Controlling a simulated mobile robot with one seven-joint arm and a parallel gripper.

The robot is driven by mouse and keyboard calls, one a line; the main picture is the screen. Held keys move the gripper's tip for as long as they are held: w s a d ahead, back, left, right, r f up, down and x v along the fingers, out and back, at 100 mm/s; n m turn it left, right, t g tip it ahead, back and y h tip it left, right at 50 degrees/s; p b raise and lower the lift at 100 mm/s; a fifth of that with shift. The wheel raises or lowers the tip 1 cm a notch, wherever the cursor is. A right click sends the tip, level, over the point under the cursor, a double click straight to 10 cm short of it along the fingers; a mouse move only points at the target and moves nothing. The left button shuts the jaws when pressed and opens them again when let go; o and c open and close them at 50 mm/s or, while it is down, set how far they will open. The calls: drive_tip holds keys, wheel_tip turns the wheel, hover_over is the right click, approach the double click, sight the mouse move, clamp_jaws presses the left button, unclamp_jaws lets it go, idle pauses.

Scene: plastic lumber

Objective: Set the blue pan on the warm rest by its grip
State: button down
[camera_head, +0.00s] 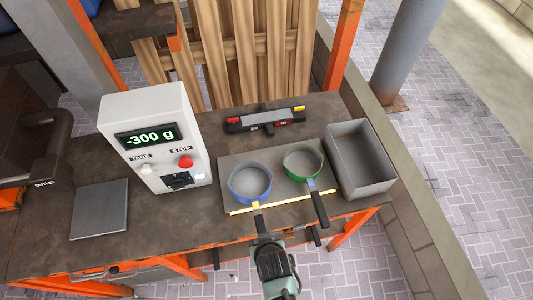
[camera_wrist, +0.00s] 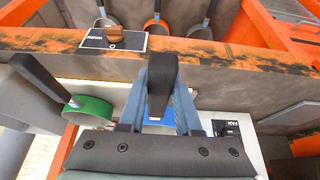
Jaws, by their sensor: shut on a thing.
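The blue pan (camera_head: 250,182) is at the left half of a grey plate with a yellow front strip (camera_head: 224,160); I cannot tell whether it touches the plate. Its handle points toward the front edge. My gripper (camera_head: 261,228) is shut on the handle. In the wrist view the black grip (camera_wrist: 165,78) stands between the fingers of my gripper (camera_wrist: 162,92), with a little blue below. The green pan (camera_head: 303,161) is on the plate's right half, its black handle (camera_head: 320,208) beside my arm. I cannot tell which part is the warm rest.
A white scale box (camera_head: 150,110) reading -300 g stands left, with a dark flat pad (camera_head: 99,209) beside it. A black bar with red and yellow ends (camera_head: 264,119) lies behind the plate. A grey open bin (camera_head: 360,160) stands right. The bench's left front is clear.

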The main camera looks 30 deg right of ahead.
sight(261, 227)
drive_tip(key=w+b, duration=0.1)
drive_tip(key=w, duration=0.1)
drive_tip(key=w+d+b, duration=0.1)
drive_tip(key=w, duration=0.1)
drive_tip(key=shift+w+d+f, duration=0.1)
drive_tip(key=shift+w+f, duration=0.1)
drive_tip(key=shift+w+f+b, duration=0.15)
drive_tip(key=shift+f+b, duration=0.1)
drive_tip(key=shift+b, duration=0.2)
drive_tip(key=shift+f+b, duration=0.65)
drive_tip(key=shift+f, duration=0.25)
drive_tip(key=c, duration=0.5)
unclamp_jaws()
drive_tip(key=shift+s+f, duration=0.1)
drive_tip(key=shift+s, duration=0.1)
